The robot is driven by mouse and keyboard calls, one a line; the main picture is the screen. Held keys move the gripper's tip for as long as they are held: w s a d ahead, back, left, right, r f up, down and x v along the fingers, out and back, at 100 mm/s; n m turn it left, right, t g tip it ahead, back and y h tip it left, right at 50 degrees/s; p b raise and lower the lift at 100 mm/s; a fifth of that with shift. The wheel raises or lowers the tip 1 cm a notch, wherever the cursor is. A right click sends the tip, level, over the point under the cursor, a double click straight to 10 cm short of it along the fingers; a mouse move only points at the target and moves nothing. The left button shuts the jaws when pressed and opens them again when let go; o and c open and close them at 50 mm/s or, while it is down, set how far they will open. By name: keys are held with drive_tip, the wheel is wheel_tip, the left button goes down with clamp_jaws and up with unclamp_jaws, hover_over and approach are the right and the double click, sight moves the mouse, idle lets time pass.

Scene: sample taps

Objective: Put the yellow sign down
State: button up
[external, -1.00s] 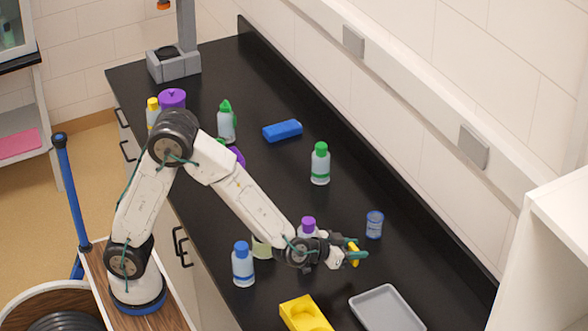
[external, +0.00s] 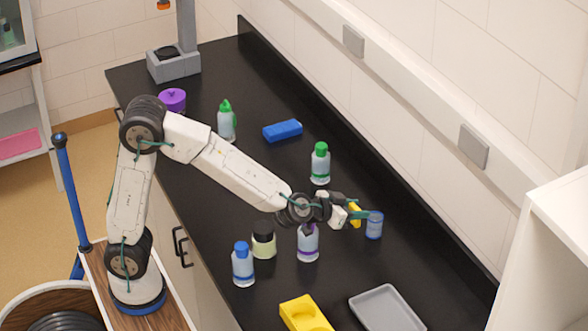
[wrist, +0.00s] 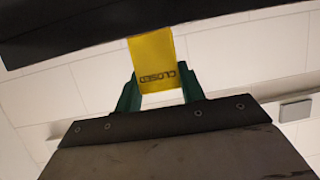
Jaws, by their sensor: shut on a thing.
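My gripper (external: 357,213) is shut on the yellow sign (external: 355,214) and holds it above the black counter. In the wrist view the yellow sign (wrist: 154,62) sits between the two green fingers (wrist: 158,92), with the word CLOSED upside down on it. In the external view a fingertip overlaps the upper left of the small blue can (external: 374,226). I cannot tell whether they touch.
The black counter (external: 270,170) has a white bottle with a purple band (external: 308,245), a dark-capped jar (external: 264,243), a blue-capped bottle (external: 243,266) and a green-capped bottle (external: 320,165). A yellow block (external: 303,313) and grey tray (external: 385,309) lie in front.

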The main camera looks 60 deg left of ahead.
drive_tip(key=w+a+n+y, duration=0.1)
drive_tip(key=w+a, duration=0.3)
drive_tip(key=a, duration=0.5)
drive_tip(key=w+a+n+g+y, duration=0.15)
drive_tip(key=w+a, duration=0.25)
drive_tip(key=a, duration=0.4)
drive_tip(key=w+a+n+t+y, duration=0.15)
drive_tip(key=w+a, duration=0.25)
drive_tip(key=a, duration=0.5)
drive_tip(key=shift+g, duration=0.5)
drive_tip(key=f, duration=1.1)
drive_tip(key=shift+d, duration=0.3)
drive_tip(key=shift+f, duration=2.1)
drive_tip(key=shift+f, duration=0.15)
drive_tip(key=o, duration=0.9)
drive_tip(key=shift+o, duration=0.2)
